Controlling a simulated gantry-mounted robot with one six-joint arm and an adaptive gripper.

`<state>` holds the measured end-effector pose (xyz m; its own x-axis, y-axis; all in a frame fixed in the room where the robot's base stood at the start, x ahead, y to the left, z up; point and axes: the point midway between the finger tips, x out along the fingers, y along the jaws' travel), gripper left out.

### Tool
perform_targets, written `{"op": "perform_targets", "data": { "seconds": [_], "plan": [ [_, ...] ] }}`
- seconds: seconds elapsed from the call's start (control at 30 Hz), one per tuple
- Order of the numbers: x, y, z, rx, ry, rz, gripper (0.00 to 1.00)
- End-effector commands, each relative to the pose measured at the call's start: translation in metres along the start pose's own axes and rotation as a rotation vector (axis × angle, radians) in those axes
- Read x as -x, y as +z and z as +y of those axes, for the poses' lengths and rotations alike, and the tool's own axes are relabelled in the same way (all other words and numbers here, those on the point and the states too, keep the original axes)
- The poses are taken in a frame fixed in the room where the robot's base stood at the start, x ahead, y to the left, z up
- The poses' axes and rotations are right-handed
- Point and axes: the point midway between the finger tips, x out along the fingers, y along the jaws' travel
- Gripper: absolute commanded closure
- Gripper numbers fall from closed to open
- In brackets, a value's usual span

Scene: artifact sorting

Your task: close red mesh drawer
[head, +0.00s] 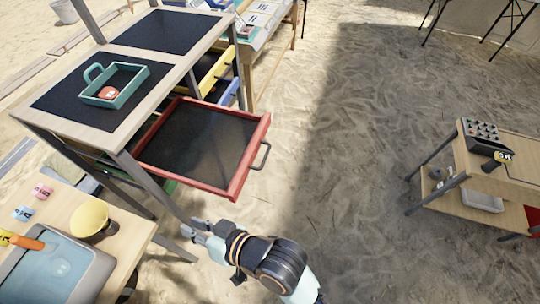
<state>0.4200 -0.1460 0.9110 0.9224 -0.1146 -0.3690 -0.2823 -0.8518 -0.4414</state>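The red mesh drawer (233,186) is pulled out of the wooden-framed rack toward the right. Its dark mesh bottom (200,142) is bare. A dark handle (263,156) sits on its right front face. My gripper (190,228) is below the drawer's near corner in the picture, apart from the handle. Its fingers point left and look spread, with nothing visible between them.
The rack top (125,115) carries a teal tray (137,92) with a red item inside. Yellow (216,73) and blue (229,92) drawers sit behind. A table with a basin (95,258) and yellow bowl (89,217) is front left. Sand on the right is open before a cart (480,182).

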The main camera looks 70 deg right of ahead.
Motion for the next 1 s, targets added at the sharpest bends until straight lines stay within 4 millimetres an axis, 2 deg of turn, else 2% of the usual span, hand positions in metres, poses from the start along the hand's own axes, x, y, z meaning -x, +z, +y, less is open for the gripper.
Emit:
{"op": "perform_targets", "data": {
  "seconds": [0.03,0.07,0.1,0.2,0.3,0.33,0.4,0.47,0.63,0.77,1.0],
  "plan": [
    [0.013,-0.008,0.044,-0.157,0.048,0.055,0.95],
    [0.021,-0.011,0.068,-0.258,0.066,0.100,1.00],
    [0.035,-0.014,0.100,-0.393,0.089,0.169,1.00],
    [0.077,-0.015,0.170,-0.695,0.146,0.367,1.00],
    [0.118,-0.009,0.219,-0.914,0.186,0.549,1.00],
    [0.128,-0.006,0.229,-0.960,0.194,0.591,1.00],
    [0.144,-0.002,0.245,-1.032,0.206,0.665,1.00],
    [0.151,0.001,0.252,-1.063,0.210,0.696,1.00],
    [0.150,0.000,0.254,-1.070,0.208,0.706,1.00],
    [0.138,-0.007,0.261,-1.066,0.206,0.702,1.00],
    [0.098,-0.029,0.286,-1.063,0.206,0.702,1.00]
  ]
}}
